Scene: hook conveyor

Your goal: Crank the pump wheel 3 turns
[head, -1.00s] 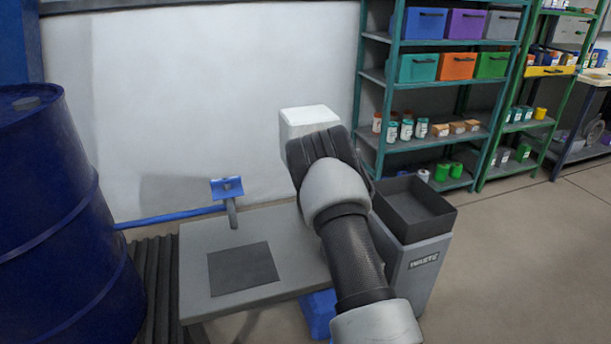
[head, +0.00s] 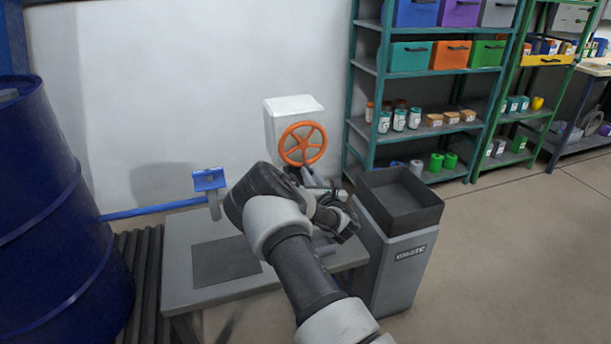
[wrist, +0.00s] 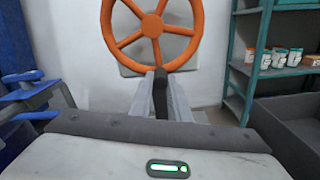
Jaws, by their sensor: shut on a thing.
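The orange pump wheel (head: 302,144) is upright on the front of a pale box-shaped housing (head: 290,104) behind the table. Its spokes, hub and lower rim also show in the wrist view (wrist: 151,25). My gripper (wrist: 160,88) is at the bottom of the wheel, with its fingers shut on a dark handle (wrist: 160,76) that stands out from the lower rim. In the head view my wrist hides part of the fingers and the handle.
A grey table (head: 182,252) with a dark square mat (head: 225,262) lies below my arm. A blue bracket (head: 209,180) stands at its back left. A waste bin (head: 403,270) is close on the right, a blue drum (head: 65,220) on the left. Stocked shelves (head: 430,90) stand behind.

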